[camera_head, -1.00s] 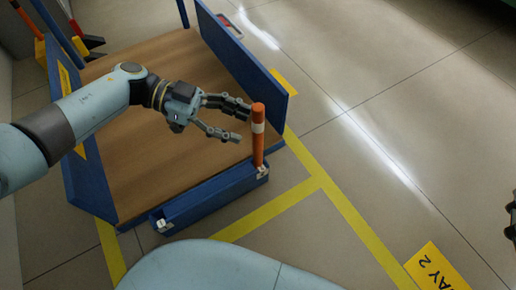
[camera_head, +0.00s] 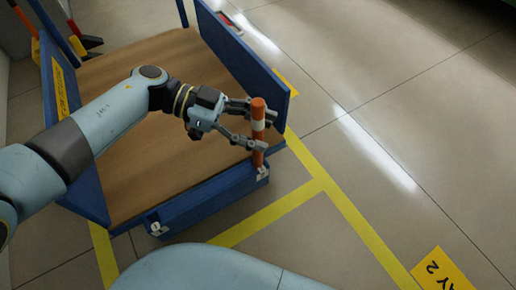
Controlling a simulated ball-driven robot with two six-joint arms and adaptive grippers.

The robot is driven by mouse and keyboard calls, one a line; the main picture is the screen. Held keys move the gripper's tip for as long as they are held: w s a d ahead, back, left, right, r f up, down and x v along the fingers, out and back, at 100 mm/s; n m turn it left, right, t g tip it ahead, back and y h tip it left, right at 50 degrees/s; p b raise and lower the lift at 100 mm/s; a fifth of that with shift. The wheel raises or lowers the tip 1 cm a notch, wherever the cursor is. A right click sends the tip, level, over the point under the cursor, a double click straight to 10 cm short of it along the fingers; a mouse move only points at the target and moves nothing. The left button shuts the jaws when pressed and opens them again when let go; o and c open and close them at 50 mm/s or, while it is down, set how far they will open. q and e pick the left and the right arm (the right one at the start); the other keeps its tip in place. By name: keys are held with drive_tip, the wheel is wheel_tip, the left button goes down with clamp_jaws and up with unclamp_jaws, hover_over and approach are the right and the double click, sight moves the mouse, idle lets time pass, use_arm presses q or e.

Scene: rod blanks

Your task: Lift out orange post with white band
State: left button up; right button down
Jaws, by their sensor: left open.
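The orange post with a white band (camera_head: 258,108) stands upright at the right end of the blue front edge of the cart (camera_head: 205,202), its foot at a small pale bracket (camera_head: 263,173). My left gripper (camera_head: 256,124) is at the post's upper half, with its open fingers reaching to either side of it, around the white band's height. One finger passes near the band and the other crosses just below it. I cannot tell whether either finger touches the post. My right gripper is not clearly in view.
The cart's brown deck (camera_head: 150,160) is bare under my left arm. Blue side panels (camera_head: 240,50) stand left and right of it. Yellow floor lines (camera_head: 345,215) and a yellow floor sign (camera_head: 440,270) lie at the right on open floor.

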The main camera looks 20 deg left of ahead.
use_arm(q)
drive_tip(key=shift+c, duration=0.2)
clamp_jaws()
drive_tip(key=shift+r, duration=0.15)
